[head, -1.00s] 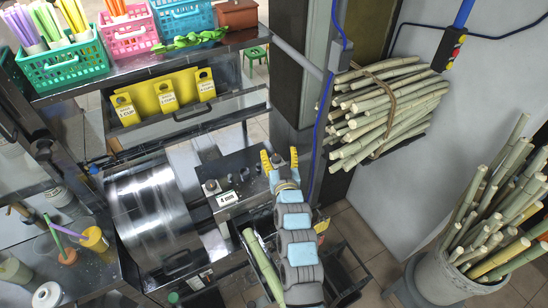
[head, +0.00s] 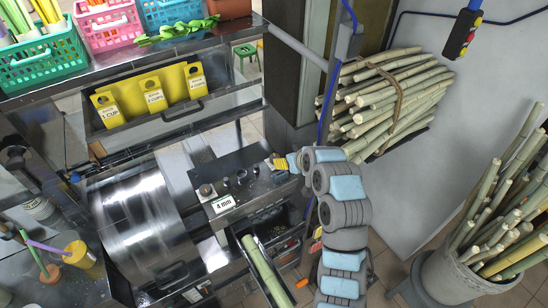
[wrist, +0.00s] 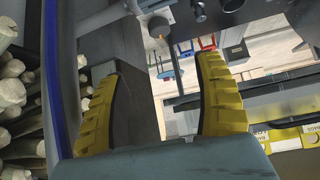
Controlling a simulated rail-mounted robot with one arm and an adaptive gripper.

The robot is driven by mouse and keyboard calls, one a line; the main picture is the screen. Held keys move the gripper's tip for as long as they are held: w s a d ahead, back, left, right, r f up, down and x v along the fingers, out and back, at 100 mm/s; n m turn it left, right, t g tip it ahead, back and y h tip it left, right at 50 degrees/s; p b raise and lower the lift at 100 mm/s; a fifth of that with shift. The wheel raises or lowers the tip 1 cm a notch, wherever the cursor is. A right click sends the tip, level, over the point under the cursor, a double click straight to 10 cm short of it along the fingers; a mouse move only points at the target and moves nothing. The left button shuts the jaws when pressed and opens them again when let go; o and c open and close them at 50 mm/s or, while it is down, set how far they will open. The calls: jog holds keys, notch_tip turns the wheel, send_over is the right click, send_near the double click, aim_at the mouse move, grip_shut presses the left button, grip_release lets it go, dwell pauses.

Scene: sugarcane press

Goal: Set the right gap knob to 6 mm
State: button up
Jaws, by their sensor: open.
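The press's dark top panel (head: 248,185) carries a silver-topped knob (head: 207,190) at its left end and several dark knobs (head: 242,175) along its top. A white label reading "4 mm" (head: 223,204) is on the front face, below the left knobs. I cannot tell for certain which is the right gap knob. My gripper (head: 275,163) is at the panel's right end, with its yellow fingers pointing left. In the wrist view the gripper (wrist: 160,85) is open and empty. A dark knob (wrist: 158,27) shows beyond the fingertips, apart from them.
The steel drum (head: 150,225) is left of the panel. A cane piece (head: 265,270) lies in the chute in front.

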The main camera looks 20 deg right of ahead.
aim_at(275, 158)
jog(key=shift+p+x, duration=0.6)
jog(key=shift+x, duration=6.6)
jog(key=shift+w+f, duration=0.25)
jog(key=shift+w, duration=0.15)
jog(key=shift+w+f, duration=0.25)
jog(key=shift+f, duration=0.15)
jog(key=shift+w+f, duration=0.3)
jog(key=shift+w, duration=0.05)
jog(key=shift+f, duration=0.1)
jog(key=c, duration=1.2)
